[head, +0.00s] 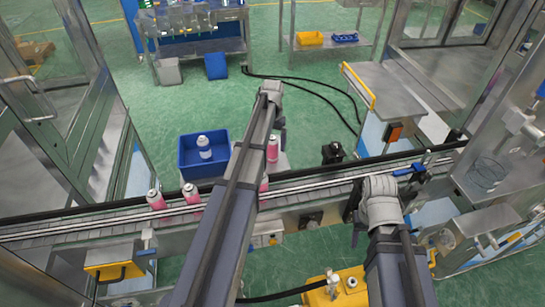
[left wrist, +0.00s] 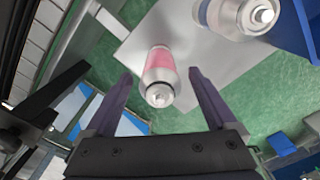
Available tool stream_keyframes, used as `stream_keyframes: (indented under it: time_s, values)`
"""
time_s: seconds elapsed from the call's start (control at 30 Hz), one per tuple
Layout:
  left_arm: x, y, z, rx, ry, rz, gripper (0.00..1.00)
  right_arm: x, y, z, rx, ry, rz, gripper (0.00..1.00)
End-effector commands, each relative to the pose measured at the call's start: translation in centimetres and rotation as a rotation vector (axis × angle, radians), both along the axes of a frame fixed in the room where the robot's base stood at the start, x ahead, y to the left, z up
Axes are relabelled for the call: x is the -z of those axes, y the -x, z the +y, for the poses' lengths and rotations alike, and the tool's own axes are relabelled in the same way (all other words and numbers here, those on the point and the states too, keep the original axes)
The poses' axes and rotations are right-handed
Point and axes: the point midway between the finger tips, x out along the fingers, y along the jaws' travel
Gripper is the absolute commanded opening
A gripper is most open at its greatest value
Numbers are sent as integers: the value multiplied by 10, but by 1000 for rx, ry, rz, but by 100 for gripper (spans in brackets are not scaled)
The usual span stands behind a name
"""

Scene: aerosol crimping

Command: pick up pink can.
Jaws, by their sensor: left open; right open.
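The pink can (head: 272,149), with a pink body and silver-white top, stands on a pale grey surface behind the conveyor. In the left wrist view the pink can (left wrist: 160,66) lies between the lines of my two fingers, not clamped. My left gripper (left wrist: 160,78) is open and empty around or just short of it; the exact depth is unclear. In the head view my left gripper (head: 282,122) is mostly hidden by its own arm, above the can. My right gripper (head: 352,206) is open at the conveyor's right part, its fingers poorly visible.
More pink cans (head: 156,200) (head: 191,195) stand on the conveyor (head: 90,222); another is partly hidden by my left arm. A blue bin (head: 185,168) holding a white can (head: 204,147) is left of the pink can. A metal table (head: 385,88) stands at right.

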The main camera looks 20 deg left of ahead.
Motion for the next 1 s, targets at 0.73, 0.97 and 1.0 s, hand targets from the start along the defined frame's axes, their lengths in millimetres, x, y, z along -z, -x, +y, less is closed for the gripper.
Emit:
stream_keyframes:
  time_s: [0.73, 0.97, 1.0]
  values:
    - [23, 0, 0, -1, 0, 0, 58, 23, 0, 0, 1, 0, 0, 50]
    - [24, 0, 0, -1, 0, 0, 32, 23, 0, 0, 1, 0, 0, 50]
    - [24, 0, 0, -1, 0, 0, 27, 23, 0, 0, 1, 0, 0, 50]
